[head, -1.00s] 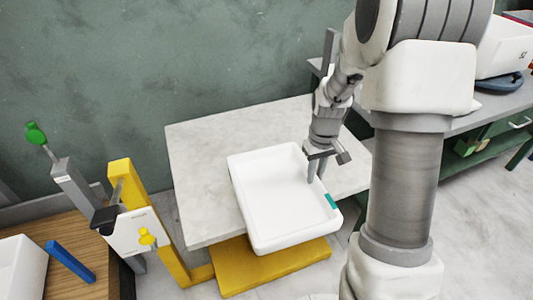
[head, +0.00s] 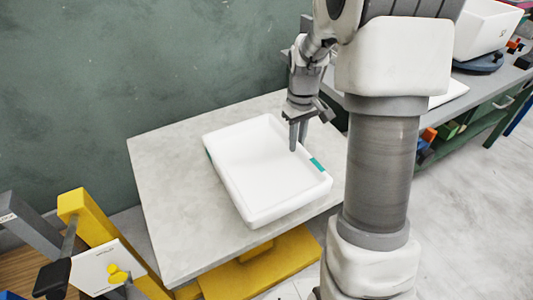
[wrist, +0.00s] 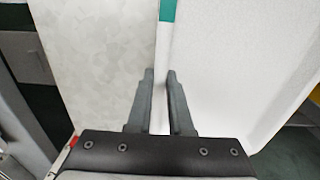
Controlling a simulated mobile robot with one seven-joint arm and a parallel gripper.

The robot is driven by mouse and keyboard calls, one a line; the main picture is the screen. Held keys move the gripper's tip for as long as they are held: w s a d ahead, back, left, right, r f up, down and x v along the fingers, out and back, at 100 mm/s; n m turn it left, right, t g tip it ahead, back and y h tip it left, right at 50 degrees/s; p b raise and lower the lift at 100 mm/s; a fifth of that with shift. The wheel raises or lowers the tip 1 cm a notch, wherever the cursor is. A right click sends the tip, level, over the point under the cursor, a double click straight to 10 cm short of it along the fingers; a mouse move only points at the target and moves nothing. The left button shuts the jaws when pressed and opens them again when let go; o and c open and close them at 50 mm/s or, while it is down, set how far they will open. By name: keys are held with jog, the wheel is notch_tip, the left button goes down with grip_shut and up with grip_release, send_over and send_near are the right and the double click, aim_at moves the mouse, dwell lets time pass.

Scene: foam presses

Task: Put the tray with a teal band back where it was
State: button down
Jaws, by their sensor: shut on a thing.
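The white tray (head: 258,165) has a teal band (head: 317,164) on its right end and another teal patch at its left. It is over the pale grey tabletop (head: 165,195) in the head view; I cannot tell whether it touches the top. My gripper (head: 297,142) points down at the tray's right-hand wall. In the wrist view my gripper (wrist: 160,78) has one finger on each side of the tray's wall, shut on it, near the teal band (wrist: 168,10). The tray's inside (wrist: 235,50) looks empty.
The tabletop stands on a yellow base (head: 265,262). A yellow post (head: 95,225) with a black handle (head: 52,278) and yellow knob (head: 118,273) is at the lower left. A grey bench (head: 480,85) with a white machine (head: 487,35) is at the right. The tabletop's left part is bare.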

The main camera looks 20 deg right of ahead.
aim_at(280, 135)
jog(key=w+f, duration=0.2)
jog(key=w, duration=0.1)
jog(key=w+f+b, duration=0.1)
jog(key=w, duration=0.2)
jog(key=w+a+f, duration=0.1)
jog(key=w+f, duration=0.1)
jog(key=w, duration=0.1)
jog(key=shift+w+a+f+b, duration=0.1)
jog(key=shift+f+b, duration=0.2)
jog(key=shift+f, duration=0.05)
jog(key=shift+f+b, duration=0.65)
jog(key=shift+f, duration=1.3)
jog(key=shift+f, duration=0.15)
jog(key=c, duration=0.8)
grip_release()
